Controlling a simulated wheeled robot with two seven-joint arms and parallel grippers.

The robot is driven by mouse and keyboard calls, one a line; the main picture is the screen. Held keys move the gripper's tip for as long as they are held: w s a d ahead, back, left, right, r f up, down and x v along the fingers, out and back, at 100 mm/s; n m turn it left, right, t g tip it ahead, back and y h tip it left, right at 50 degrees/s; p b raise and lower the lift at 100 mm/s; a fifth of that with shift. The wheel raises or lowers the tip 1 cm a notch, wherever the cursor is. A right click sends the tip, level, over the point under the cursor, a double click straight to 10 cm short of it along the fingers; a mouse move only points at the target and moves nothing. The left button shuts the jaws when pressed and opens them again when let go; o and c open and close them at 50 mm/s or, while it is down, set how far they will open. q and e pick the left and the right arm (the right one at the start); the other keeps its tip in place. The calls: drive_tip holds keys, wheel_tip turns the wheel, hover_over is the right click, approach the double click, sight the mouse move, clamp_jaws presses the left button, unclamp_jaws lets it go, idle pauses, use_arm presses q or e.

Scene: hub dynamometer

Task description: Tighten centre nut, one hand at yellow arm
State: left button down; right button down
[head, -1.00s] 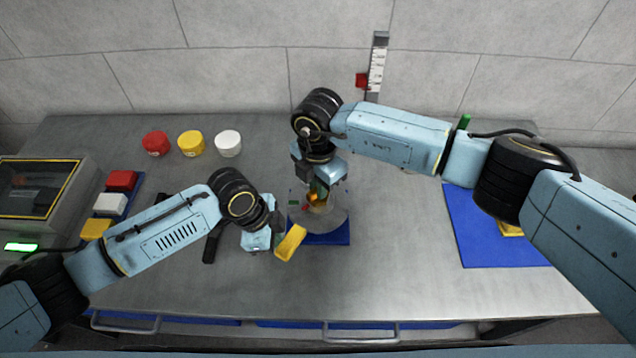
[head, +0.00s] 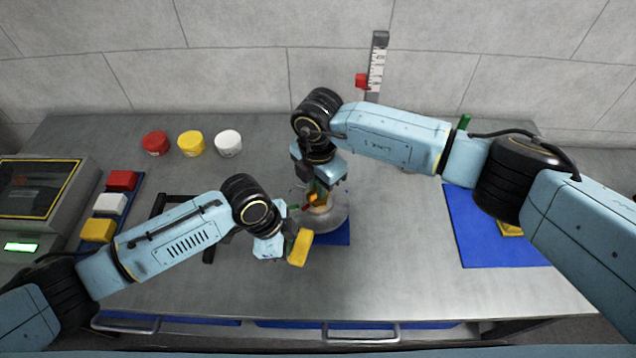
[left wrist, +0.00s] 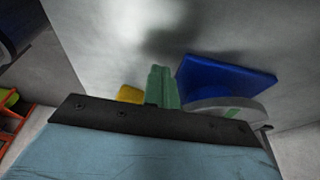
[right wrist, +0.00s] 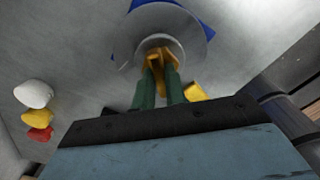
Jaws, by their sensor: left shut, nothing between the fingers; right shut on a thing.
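The hub is a grey disc (head: 334,218) on a blue base (head: 340,239) at mid-table; the disc also shows in the right wrist view (right wrist: 195,30). My right gripper (head: 320,190) points down over its middle. Its green fingers are shut on the orange-yellow centre nut (right wrist: 160,62). The yellow arm (head: 299,250) sticks out at the hub's front left. My left gripper (head: 294,216) is shut and empty, close beside the yellow arm's upper end. In the left wrist view its green fingers (left wrist: 162,90) are together, with a bit of yellow (left wrist: 130,94) to their left. I cannot tell whether they touch it.
Red, yellow and white pots (head: 191,144) stand at the back left. A display box (head: 35,195) and coloured blocks (head: 110,204) are at the left. A black frame (head: 208,245) lies behind my left arm. A blue mat (head: 480,235) lies right. The front middle is clear.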

sight(301, 246)
use_arm(q)
drive_tip(key=shift+s+d, duration=0.2)
drive_tip(key=shift+d, duration=0.2)
use_arm(e)
drive_tip(key=shift+r, duration=0.1)
use_arm(q)
drive_tip(key=shift+s+d, duration=0.2)
drive_tip(key=shift+d, duration=0.55)
drive_tip(key=shift+s+d, duration=0.15)
drive_tip(key=shift+d, duration=0.55)
use_arm(e)
drive_tip(key=c, duration=0.9)
unclamp_jaws()
drive_tip(key=shift+r, duration=3.65)
